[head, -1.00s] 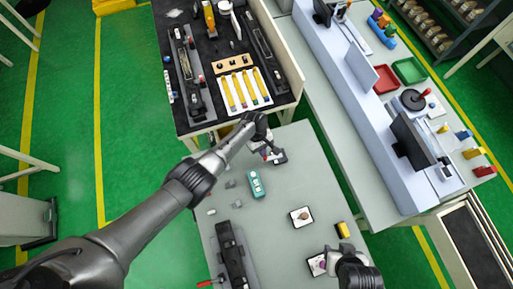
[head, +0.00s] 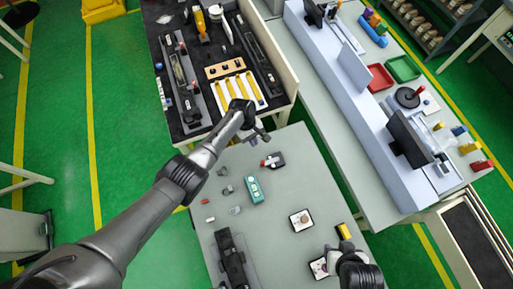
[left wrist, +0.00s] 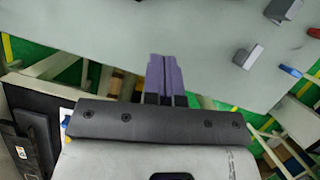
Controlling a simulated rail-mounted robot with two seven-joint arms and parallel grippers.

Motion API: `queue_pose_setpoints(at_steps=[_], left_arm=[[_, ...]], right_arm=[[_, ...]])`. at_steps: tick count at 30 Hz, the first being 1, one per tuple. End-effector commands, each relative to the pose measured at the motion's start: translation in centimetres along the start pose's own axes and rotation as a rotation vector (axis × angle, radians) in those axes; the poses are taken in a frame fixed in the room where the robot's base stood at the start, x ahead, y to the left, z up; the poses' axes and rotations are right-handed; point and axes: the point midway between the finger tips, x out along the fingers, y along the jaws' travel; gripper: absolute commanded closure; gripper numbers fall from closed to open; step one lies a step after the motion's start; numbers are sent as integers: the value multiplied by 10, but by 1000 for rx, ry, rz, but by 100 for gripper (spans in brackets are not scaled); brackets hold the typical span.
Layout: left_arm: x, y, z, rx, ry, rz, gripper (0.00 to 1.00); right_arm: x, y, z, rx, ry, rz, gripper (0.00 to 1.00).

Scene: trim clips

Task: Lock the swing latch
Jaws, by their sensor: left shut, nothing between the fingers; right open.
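A small dark plate with a red-and-white part (head: 273,160) lies on the grey table near its far edge. It may be the swing latch, but it is too small to tell whether it is locked. My left gripper (head: 262,137) is just beyond and left of this plate, apart from it, shut and empty. Its purple fingers (left wrist: 165,78) are together in the left wrist view, over the table edge. My right gripper (head: 333,253) is open at the table's near right, close to a white plate (head: 318,268) that it partly hides.
A teal block (head: 254,189), a white plate with a round knob (head: 302,219), a yellow block (head: 344,231) and a long dark fixture (head: 230,262) stand on the grey table. A black-topped bench (head: 207,117) with trays adjoins beyond. The table's middle is mostly clear.

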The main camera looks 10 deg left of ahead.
Motion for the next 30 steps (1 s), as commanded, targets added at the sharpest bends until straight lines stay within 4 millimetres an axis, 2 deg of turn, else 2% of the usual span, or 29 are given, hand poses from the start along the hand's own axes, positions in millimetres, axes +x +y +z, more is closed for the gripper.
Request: queue_pose_setpoints(at_steps=[1,6,12,18,30], left_arm=[[-12,0,1,1,0,1,100],[-39,1,1,-1,0,1,100],[-59,2,1,0,-1,-1,100],[-67,2,0,-1,-1,-2,100],[-67,2,1,-1,-1,-2,100]], right_arm=[[-5,0,-2,0,3,0,49],[-8,0,-1,0,0,0,49],[-8,0,-1,3,0,-2,49],[-8,-1,-2,5,-1,-4,49],[-8,-2,-2,8,-1,-6,49]])
